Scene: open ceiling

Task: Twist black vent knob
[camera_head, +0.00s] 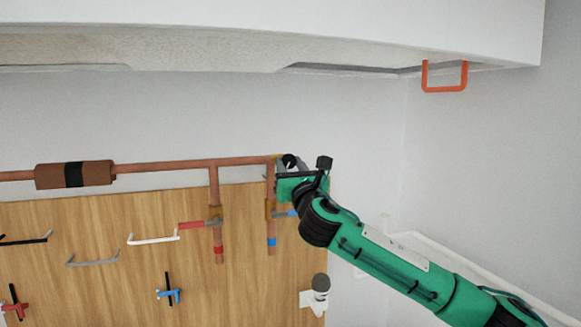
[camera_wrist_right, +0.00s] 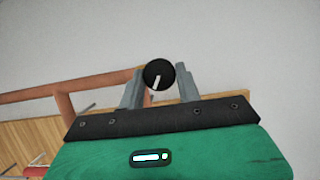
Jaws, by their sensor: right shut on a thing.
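The black vent knob (camera_wrist_right: 159,74) is round with a white mark and sits between the two grey fingers of my right gripper (camera_wrist_right: 158,88) in the right wrist view. The right gripper is shut on it. In the head view the knob (camera_head: 289,160) shows as a small black disc at the right end of the copper pipe, and my right gripper (camera_head: 285,168) reaches it from the lower right. The gripper body hides part of the pipe end. My left gripper is not in view.
A copper pipe (camera_head: 165,167) runs along the top of the wooden board (camera_head: 110,222), with red and blue levers on its branches. Handles and valves are mounted below. A white overhang with an orange handle (camera_head: 444,89) is above.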

